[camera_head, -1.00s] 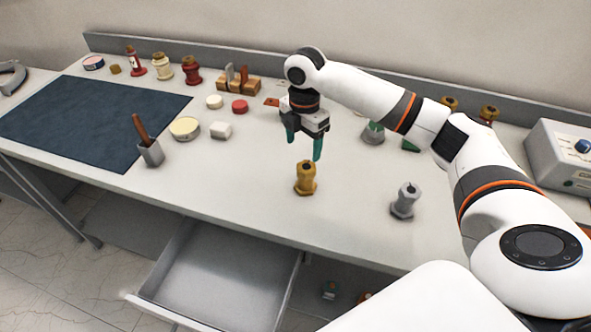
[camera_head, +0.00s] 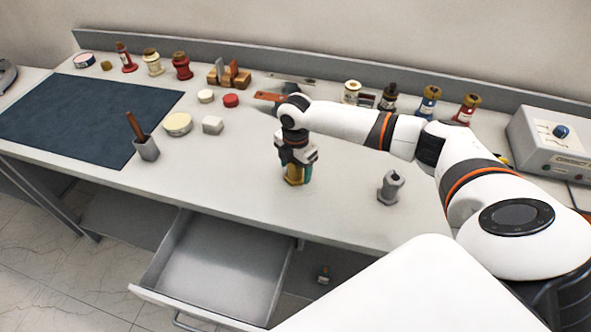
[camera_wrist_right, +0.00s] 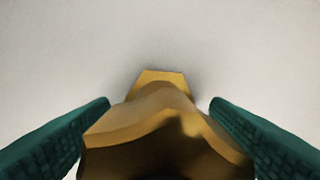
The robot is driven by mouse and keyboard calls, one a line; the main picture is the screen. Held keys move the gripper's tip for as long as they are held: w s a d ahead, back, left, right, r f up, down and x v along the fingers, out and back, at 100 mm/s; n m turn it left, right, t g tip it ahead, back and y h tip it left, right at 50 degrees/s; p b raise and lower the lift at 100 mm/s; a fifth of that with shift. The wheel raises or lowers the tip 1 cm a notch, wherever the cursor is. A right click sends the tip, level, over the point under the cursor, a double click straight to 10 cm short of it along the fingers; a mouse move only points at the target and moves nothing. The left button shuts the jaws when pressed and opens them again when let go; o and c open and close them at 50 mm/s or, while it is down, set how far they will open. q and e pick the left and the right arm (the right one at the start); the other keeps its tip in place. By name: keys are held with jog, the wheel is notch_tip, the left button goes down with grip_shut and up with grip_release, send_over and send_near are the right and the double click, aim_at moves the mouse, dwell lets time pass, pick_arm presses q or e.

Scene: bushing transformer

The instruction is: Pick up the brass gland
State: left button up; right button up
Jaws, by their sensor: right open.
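The brass gland (camera_head: 293,179) stands upright on the bench near its front edge, partly hidden behind my right gripper in the head view. My right gripper (camera_head: 297,172) points down over it, with its green fingers around the gland's sides. In the right wrist view the gland (camera_wrist_right: 165,130) sits between the two open fingers (camera_wrist_right: 160,108), with a gap showing on each side near the fingertips. My left gripper is not in view.
A grey gland-shaped part (camera_head: 390,188) stands to the right on the bench. An open drawer (camera_head: 215,265) is below the front edge. A control box (camera_head: 548,145) is at right.

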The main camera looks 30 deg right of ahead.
jog(key=shift+r, duration=0.1)
jog(key=c, duration=1.3)
